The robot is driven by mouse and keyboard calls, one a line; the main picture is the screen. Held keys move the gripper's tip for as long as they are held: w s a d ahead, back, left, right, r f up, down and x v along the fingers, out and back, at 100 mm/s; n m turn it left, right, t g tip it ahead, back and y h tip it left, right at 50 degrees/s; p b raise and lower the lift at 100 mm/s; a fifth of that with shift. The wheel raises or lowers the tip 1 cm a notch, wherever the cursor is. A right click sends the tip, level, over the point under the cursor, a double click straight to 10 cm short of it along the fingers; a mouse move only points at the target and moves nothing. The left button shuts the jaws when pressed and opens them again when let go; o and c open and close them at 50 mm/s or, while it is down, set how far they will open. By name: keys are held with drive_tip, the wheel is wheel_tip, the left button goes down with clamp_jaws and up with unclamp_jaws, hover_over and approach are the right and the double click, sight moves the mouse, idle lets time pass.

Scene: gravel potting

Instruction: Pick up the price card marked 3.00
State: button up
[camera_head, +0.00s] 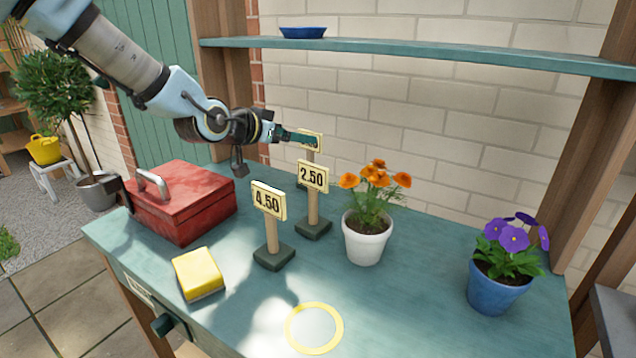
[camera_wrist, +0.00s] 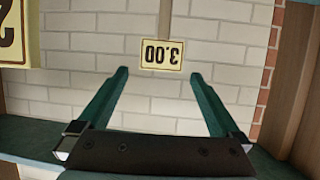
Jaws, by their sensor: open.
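The price card marked 3.00 (camera_wrist: 161,53) appears upside down in the wrist view, ahead of and between the two fingers of my gripper (camera_wrist: 160,78). The fingers are green, spread apart, with nothing between them that I can see gripped. In the head view the gripper (camera_head: 303,137) points right at the card (camera_head: 313,140), which stands at the back behind the 2.50 card; its figures are hidden there by the gripper. The 2.50 card (camera_head: 313,175) and the 4.50 card (camera_head: 268,200) stand upright on posts with dark bases.
The green bench (camera_head: 390,310) carries a red toolbox (camera_head: 185,203), a yellow sponge (camera_head: 199,273), a white pot of orange flowers (camera_head: 366,242), a blue pot of purple flowers (camera_head: 495,292) and a yellow ring (camera_head: 290,328). A shelf (camera_head: 450,52) with a blue saucer (camera_head: 303,33) runs above.

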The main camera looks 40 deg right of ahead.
sight(311, 134)
drive_tip(key=p+x, duration=0.3)
drive_tip(key=x, duration=0.7)
drive_tip(key=shift+d, duration=0.3)
drive_tip(key=shift+w+r, duration=0.1)
drive_tip(key=shift+w, duration=0.05)
drive_tip(key=shift+c, duration=0.2)
clamp_jaws()
